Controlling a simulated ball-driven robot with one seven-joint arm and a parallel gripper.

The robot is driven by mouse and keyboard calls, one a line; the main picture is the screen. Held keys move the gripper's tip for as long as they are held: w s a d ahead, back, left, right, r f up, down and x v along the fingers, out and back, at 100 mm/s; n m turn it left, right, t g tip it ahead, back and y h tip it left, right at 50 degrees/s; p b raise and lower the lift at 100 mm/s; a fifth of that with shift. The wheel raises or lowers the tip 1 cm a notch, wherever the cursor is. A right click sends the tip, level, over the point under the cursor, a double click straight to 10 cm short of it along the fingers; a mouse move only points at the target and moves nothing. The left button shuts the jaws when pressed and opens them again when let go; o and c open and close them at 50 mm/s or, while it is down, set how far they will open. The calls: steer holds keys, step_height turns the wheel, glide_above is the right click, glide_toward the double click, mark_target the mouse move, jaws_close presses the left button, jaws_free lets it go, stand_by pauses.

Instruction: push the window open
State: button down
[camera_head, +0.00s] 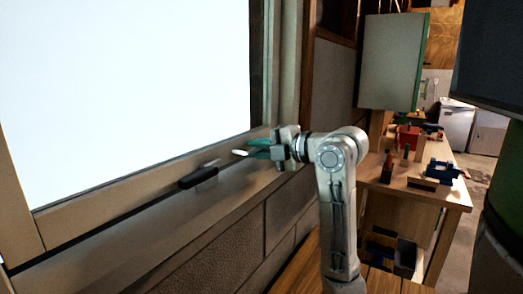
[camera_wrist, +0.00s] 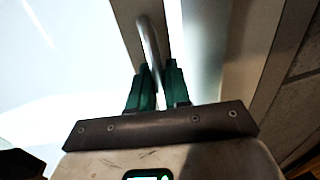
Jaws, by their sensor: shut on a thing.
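The window (camera_head: 130,95) fills the left of the head view, with a bright white pane in a pale frame. My gripper (camera_head: 254,149) is at the lower right part of the window frame, just above the sill. In the wrist view, its two green fingers (camera_wrist: 158,78) are closed around a curved metal window handle (camera_wrist: 150,42). The handle's pale end (camera_head: 239,152) sticks out left of the fingers in the head view. The part of the handle between the fingers is partly hidden. I cannot tell whether the window stands ajar.
A dark, bar-like object (camera_head: 198,177) lies on the sill left of my gripper. A block wall (camera_head: 222,248) runs below the sill. At the right stands a wooden workbench (camera_head: 455,196) with several tools. A grey cabinet (camera_head: 392,60) hangs above it.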

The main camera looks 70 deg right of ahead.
mark_target(241, 146)
steer(key=x, duration=0.3)
steer(key=b+x, duration=0.1)
steer(key=x, duration=0.1)
steer(key=shift+w+d+r, duration=0.1)
steer(key=shift+w+r, duration=0.15)
steer(key=shift+w, duration=0.05)
steer(key=c, duration=1.3)
jaws_free()
steer(key=b+v, duration=0.2)
steer(key=v, duration=0.8)
steer(key=shift+s+r, duration=0.15)
steer(key=shift+s, duration=0.2)
